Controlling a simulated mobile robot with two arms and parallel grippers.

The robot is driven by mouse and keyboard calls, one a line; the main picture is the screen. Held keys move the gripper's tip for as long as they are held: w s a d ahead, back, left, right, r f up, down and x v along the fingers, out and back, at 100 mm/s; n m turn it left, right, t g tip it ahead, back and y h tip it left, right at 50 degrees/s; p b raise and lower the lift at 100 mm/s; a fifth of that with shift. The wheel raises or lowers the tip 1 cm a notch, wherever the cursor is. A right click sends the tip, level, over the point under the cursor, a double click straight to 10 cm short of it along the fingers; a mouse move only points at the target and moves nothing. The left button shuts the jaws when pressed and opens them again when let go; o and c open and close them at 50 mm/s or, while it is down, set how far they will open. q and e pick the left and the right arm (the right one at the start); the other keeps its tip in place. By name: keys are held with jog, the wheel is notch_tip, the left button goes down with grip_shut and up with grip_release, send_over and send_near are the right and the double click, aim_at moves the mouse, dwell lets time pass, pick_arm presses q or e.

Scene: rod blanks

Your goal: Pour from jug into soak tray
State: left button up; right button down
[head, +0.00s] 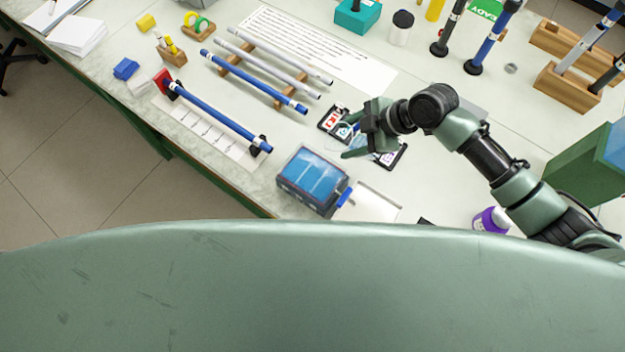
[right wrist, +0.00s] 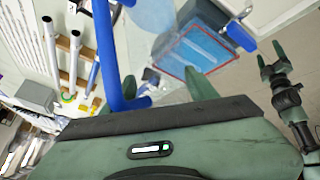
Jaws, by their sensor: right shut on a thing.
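The soak tray (head: 311,180) is a dark-sided box with blue liquid inside, near the table's front edge. It also shows in the right wrist view (right wrist: 197,50). My right gripper (head: 352,138) is just behind and to the right of the tray in the head view, shut on the jug. The jug (right wrist: 152,14) is clear and pale, with a thick blue handle, best seen in the right wrist view. In the head view the gripper mostly hides it. I cannot tell whether liquid is flowing. My left gripper (right wrist: 270,54) is open and empty, seen only in the right wrist view.
A white panel (head: 368,207) with a blue knob (head: 346,193) adjoins the tray. Cards lie under my right gripper. A blue rod (head: 220,118) on black holders is to the left, with several rods on a wooden rack (head: 258,84) behind. A purple-labelled bottle (head: 490,220) stands right.

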jog(key=shift+d+y, duration=0.1)
jog(key=shift+y, duration=0.2)
jog(key=shift+r, duration=0.15)
jog(key=f+g+y+b, duration=0.1)
jog(key=y+b, duration=0.1)
jog(key=b, duration=0.2)
jog(key=shift+m, duration=0.3)
jog(key=shift+r+y+b, duration=0.2)
jog(key=shift+y+b, duration=0.1)
jog(key=shift+b, duration=0.35)
pick_arm(q)
notch_tip(320, 180, down, 6)
jog(key=shift+r, duration=0.1)
pick_arm(e)
jog(key=shift+s+r, duration=0.1)
jog(key=shift+r, duration=0.1)
